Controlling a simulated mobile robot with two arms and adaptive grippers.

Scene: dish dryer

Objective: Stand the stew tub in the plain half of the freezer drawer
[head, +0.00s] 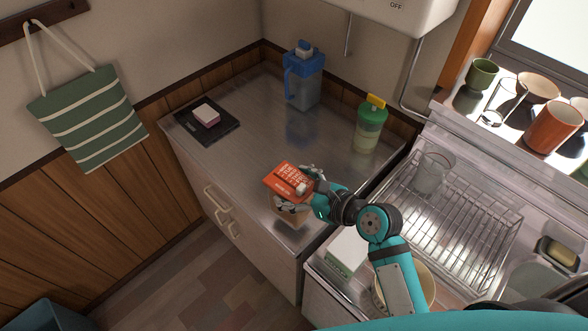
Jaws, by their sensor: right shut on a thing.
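A tub with an orange-red printed top (287,181), which looks like the stew tub, is at the front right of the steel counter. My right gripper (298,195) is shut on it, with fingers on its near and far sides. Its lower part is partly hidden by the fingers, and I cannot tell whether it touches the counter. A cabinet front with several handles (216,197) is below the counter's left edge. No open drawer shows, and I cannot tell which front is the freezer drawer. My left gripper is out of view.
On the counter (240,150) stand a blue-lidded pitcher (304,80), a green-lidded shaker (370,125) and a dark scale (207,122) with a small block on it. A wire dish rack (460,220) holding a glass is at right. The counter's middle is clear.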

